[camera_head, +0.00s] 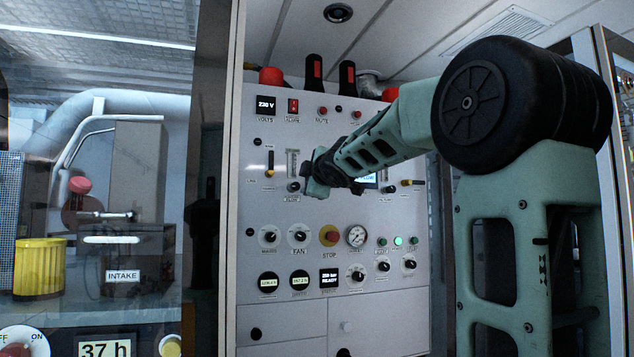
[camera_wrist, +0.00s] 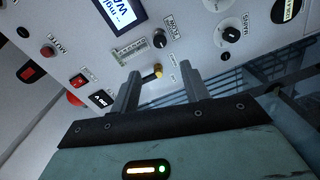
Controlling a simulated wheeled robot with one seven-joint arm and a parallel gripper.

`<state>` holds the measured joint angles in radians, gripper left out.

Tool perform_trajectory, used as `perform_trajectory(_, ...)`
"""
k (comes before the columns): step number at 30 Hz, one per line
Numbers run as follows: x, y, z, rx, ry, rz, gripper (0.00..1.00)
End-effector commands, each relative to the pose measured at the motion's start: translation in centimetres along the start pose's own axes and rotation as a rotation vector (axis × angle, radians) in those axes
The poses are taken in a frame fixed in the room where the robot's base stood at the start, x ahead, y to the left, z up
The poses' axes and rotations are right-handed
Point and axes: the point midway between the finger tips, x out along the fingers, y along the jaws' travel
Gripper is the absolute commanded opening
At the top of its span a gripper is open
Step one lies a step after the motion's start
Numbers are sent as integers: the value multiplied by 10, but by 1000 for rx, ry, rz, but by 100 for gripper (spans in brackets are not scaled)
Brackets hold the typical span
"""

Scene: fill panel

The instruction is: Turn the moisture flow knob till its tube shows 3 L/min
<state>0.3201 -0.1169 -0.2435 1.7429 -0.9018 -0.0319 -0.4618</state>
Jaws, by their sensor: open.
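The panel (camera_head: 340,210) has a small upright flow tube (camera_head: 292,162) on its upper left. A dark round knob (camera_head: 293,187) sits just below it, with a label too small to read fully. In the wrist view the same knob (camera_wrist: 160,38) appears beside a label ending in "FLOW", and the tube (camera_wrist: 130,49) lies next to it; its reading is not legible. My gripper (camera_head: 309,182) is just right of the knob in the head view. In the wrist view my gripper (camera_wrist: 160,72) is open and empty, its fingers apart and the knob beyond their tips.
A yellow-tipped lever (camera_head: 270,162) is left of the tube; it shows between my fingers in the wrist view (camera_wrist: 153,73). A lit display (camera_head: 368,181) is partly behind my arm.

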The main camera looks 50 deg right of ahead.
Motion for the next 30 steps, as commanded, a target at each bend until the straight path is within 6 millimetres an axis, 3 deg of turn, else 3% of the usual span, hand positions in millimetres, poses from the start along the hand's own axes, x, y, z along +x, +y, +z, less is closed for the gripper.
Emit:
perform_trajectory(3, -26, 0, -1, 1, 3, 2, 46)
perform_trajectory(10, -53, 0, -1, 0, 2, 0, 46)
perform_trajectory(30, -58, 0, 0, -1, 0, -1, 46)
